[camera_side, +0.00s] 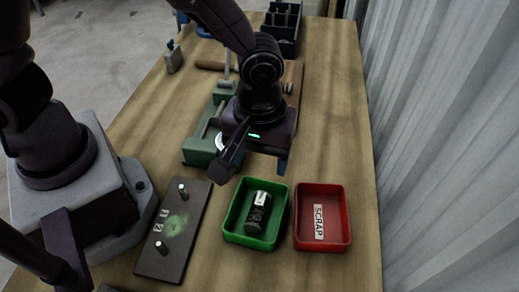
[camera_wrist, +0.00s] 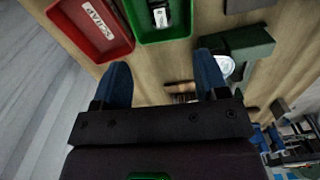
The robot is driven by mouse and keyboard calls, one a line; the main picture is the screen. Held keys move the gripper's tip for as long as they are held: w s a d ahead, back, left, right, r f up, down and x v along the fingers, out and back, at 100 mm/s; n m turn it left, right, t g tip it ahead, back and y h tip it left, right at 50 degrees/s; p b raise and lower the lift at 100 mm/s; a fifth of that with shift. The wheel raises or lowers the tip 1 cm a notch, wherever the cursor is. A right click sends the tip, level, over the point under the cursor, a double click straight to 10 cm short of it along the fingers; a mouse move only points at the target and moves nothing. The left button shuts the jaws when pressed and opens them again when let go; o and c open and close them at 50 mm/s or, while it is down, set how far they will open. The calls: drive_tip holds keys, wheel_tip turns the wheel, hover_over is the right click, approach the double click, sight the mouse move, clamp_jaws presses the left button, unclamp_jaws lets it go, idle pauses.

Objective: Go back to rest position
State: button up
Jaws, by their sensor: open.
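In the side view my gripper (camera_side: 258,158) hangs above the bench, just behind the green tray (camera_side: 229,226). A dark cylinder with a pale label (camera_side: 258,212) lies in the green tray. The red tray (camera_side: 343,241) stands to its right and holds only a label reading SCRAP. Both trays also show at the top of the wrist view, the red one (camera_wrist: 96,52) left of the green one (camera_wrist: 166,36).
A dark plate (camera_side: 172,255) with two upright pegs lies left of the green tray. A green vise (camera_side: 200,150) stands partly behind my gripper. A hammer (camera_side: 226,66) and a dark divided bin (camera_side: 283,22) are farther back. A corrugated wall (camera_side: 440,120) borders the bench's right side.

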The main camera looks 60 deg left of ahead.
drive_tip(key=s+a+r+m+t, duration=0.2)
drive_tip(key=s+a+r+m, duration=0.2)
drive_tip(key=a+r, duration=0.5)
drive_tip(key=s+a+r+m+t, duration=0.3)
drive_tip(key=s+a+r+m, duration=0.1)
drive_tip(key=a+r, duration=0.5)
wheel_tip(320, 180, up, 2)
drive_tip(key=shift+a+t, duration=0.2)
drive_tip(key=shift+t, duration=0.1)
idle(0.7)
